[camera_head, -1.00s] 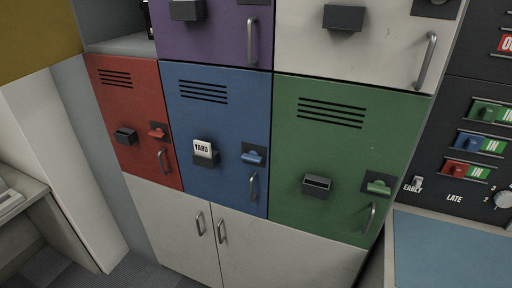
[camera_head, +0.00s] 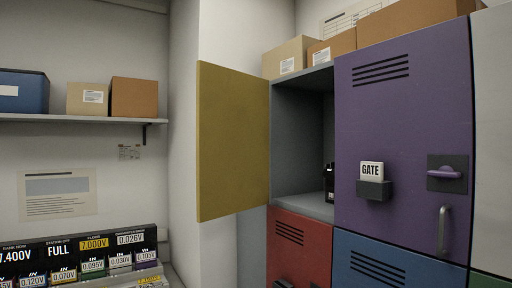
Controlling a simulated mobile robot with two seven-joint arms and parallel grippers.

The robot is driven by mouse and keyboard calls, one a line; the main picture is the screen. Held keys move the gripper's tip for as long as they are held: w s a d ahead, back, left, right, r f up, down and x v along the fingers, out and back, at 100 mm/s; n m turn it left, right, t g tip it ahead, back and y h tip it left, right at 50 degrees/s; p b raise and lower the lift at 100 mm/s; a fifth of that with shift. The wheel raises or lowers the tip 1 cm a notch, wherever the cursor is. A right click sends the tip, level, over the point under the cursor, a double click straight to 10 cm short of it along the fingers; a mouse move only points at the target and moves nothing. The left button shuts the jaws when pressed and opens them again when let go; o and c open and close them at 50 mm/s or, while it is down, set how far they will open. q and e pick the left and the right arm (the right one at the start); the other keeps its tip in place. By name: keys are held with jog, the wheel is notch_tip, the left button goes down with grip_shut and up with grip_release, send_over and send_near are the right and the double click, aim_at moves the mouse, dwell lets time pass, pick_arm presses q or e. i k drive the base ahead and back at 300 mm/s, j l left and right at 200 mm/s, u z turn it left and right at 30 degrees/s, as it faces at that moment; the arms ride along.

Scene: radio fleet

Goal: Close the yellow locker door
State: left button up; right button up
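The yellow locker door (camera_head: 232,142) stands wide open, swung out to the left on the left side of its locker. The open locker compartment (camera_head: 298,150) shows grey inner walls and a grey floor. A small black object (camera_head: 329,183) stands inside on the right, partly hidden by the purple locker's edge; it may be a radio. Neither of my grippers is in view.
The closed purple door (camera_head: 402,140) with a GATE tag (camera_head: 371,171) is right of the opening. Closed red (camera_head: 300,246) and blue (camera_head: 385,262) doors are below. Cardboard boxes (camera_head: 415,18) sit on top. A wall shelf (camera_head: 75,119) and display panel (camera_head: 80,258) are at left.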

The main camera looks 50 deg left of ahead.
aim_at(233, 107)
jog(key=i+j, duration=0.1)
jog(key=j, duration=1.4)
jog(key=i+j+z, duration=0.1)
jog(key=j, duration=1.4)
jog(key=i+j, duration=0.1)
jog(key=j, duration=1.4)
jog(key=k+l+u, duration=0.1)
jog(key=k+u, duration=0.45)
jog(key=k, duration=0.15)
